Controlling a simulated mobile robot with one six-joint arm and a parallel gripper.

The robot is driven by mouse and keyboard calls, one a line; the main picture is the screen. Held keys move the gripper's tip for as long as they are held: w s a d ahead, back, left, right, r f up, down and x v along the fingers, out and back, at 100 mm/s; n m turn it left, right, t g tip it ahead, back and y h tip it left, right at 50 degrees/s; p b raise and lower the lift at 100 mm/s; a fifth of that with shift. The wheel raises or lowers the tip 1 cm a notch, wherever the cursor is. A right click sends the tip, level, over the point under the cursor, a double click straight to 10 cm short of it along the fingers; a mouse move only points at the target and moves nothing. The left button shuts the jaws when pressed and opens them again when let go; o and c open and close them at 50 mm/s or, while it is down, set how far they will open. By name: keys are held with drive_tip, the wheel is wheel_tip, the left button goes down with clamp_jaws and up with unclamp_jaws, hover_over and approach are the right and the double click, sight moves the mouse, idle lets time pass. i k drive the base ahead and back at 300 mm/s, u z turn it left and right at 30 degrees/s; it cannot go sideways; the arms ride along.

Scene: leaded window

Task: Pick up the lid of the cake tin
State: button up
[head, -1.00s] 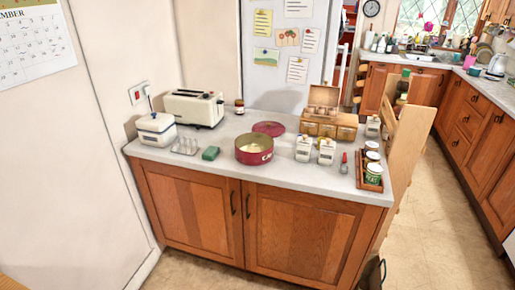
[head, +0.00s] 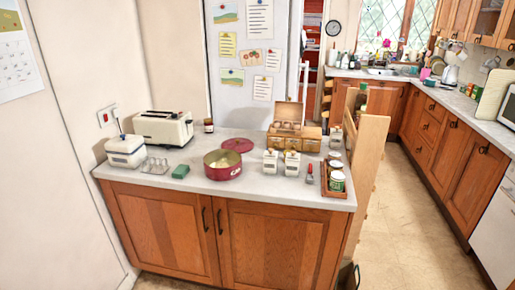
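The cake tin (head: 223,170) is a round, dark red tin standing open on the pale counter, with something cream-coloured inside. Its lid (head: 238,145) is a flat red disc lying on the counter just behind and to the right of the tin. The lid looks clear of the tin, though the two are close in the picture. My gripper is not in the head view.
The cream toaster (head: 163,128), white container (head: 126,151), wire rack (head: 155,165) and green sponge (head: 181,171) stand left of the tin. White canisters (head: 292,163), a wooden box (head: 287,118) and a jar tray (head: 335,187) stand right. Free floor (head: 410,230) lies right of the counter.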

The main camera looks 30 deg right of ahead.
sight(240, 145)
drive_tip(key=z, duration=0.25)
drive_tip(key=k, duration=0.6)
drive_tip(key=z, duration=0.8)
drive_tip(key=k, duration=0.55)
drive_tip(key=z, duration=0.3)
drive_tip(key=i, duration=0.65)
drive_tip(key=u, duration=0.4)
drive_tip(key=i, duration=0.8)
drive_tip(key=u, duration=0.9)
drive_tip(key=i, duration=0.55)
drive_tip(key=u, duration=0.8)
drive_tip(key=i, duration=0.65)
drive_tip(key=u, duration=0.3)
